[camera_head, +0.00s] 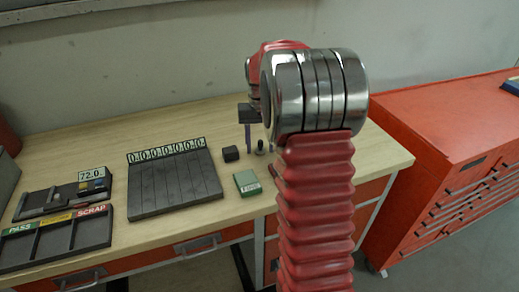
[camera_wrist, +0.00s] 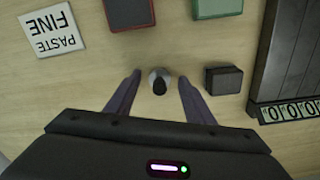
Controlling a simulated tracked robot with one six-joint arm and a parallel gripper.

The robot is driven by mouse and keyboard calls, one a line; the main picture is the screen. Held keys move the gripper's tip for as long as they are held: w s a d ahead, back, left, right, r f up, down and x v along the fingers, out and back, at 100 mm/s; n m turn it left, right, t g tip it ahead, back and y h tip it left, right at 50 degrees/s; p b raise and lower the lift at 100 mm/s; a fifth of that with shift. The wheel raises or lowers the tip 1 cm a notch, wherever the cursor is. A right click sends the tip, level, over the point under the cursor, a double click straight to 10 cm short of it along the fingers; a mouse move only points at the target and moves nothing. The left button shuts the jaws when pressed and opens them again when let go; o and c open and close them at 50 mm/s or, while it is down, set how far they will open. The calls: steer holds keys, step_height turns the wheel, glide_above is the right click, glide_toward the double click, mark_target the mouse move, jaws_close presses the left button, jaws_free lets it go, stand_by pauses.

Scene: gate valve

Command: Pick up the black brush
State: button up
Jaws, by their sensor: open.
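My gripper (camera_wrist: 160,77) is open, with its two purple fingers apart. It also shows in the head view (camera_head: 248,140), pointing down over the bench, partly hidden by my arm. A small round pale-grey piece with a black part (camera_wrist: 159,84) shows between the fingers in the wrist view, touching neither. In the head view it is a small dark upright shape (camera_head: 260,148) just right of the fingers. It may be the black brush; its form is too small to be sure. I cannot tell its height against the fingertips.
A black block (camera_wrist: 223,80) sits close beside the right finger. The slotted dark tray (camera_head: 175,182) is left on the wooden bench; a red cabinet (camera_head: 450,130) stands right.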

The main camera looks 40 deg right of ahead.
steer(key=shift+c, duration=0.2)
steer(key=c, duration=1.1)
